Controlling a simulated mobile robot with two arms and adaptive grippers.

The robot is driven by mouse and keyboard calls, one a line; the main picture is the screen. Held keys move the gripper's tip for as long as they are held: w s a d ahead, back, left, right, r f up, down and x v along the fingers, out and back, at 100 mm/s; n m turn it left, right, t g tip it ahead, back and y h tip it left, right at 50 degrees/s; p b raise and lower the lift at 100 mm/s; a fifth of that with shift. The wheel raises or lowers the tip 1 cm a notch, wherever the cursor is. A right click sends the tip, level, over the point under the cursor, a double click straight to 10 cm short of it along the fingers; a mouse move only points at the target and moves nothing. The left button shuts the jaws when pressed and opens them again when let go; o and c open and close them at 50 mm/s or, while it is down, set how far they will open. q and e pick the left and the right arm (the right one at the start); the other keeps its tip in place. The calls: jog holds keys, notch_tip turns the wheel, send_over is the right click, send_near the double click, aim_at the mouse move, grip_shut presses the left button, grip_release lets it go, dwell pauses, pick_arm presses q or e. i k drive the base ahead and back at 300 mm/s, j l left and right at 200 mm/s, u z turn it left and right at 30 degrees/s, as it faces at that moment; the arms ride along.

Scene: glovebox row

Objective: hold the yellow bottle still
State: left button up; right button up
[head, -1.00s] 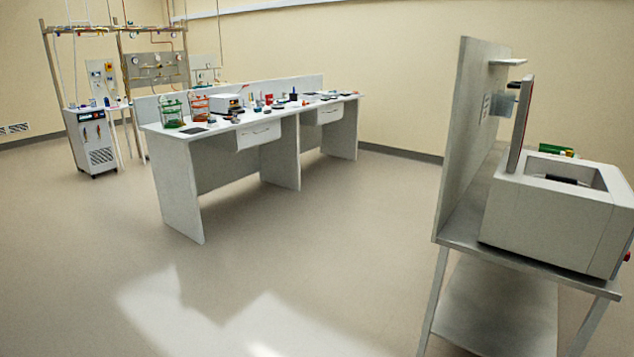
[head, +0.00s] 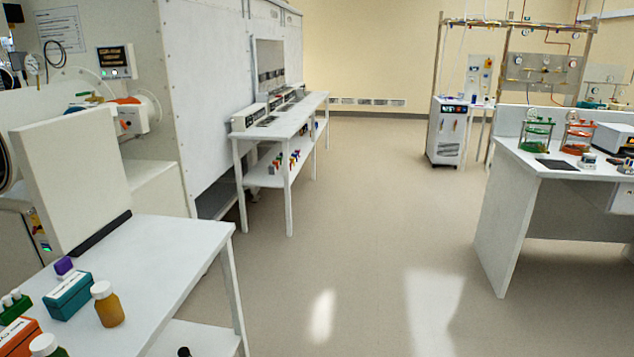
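A bottle with amber-yellow contents and a white cap (head: 107,304) stands upright on the white table (head: 178,262) at the lower left of the head view. A teal box (head: 68,296) stands just left of it. Another white-capped bottle (head: 46,346), with green showing below the cap, is cut off by the bottom edge. Neither of my grippers is in view, and nothing is seen touching the yellow bottle.
An orange box (head: 20,338) and a purple-topped item (head: 64,266) share the table. A glovebox (head: 75,115) stands behind it. A long shelf table (head: 285,115) runs along the left. A bench (head: 520,200) stands right. The floor (head: 370,220) between is clear.

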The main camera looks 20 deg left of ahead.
aim_at(110, 312)
jog(key=i+u, duration=0.3)
jog(key=u, duration=0.2)
jog(key=i+l+u, duration=0.1)
jog(key=i+u, duration=0.2)
jog(key=u, duration=0.2)
jog(key=i+l+u, duration=0.2)
jog(key=u, duration=0.3)
jog(key=i+l+u, duration=0.3)
jog(key=u, duration=0.2)
jog(key=i+l+u, duration=0.1)
jog(key=l+u, duration=0.4)
jog(key=i+l+u, duration=0.1)
jog(key=l+u, duration=0.25)
jog(key=u, duration=0.15)
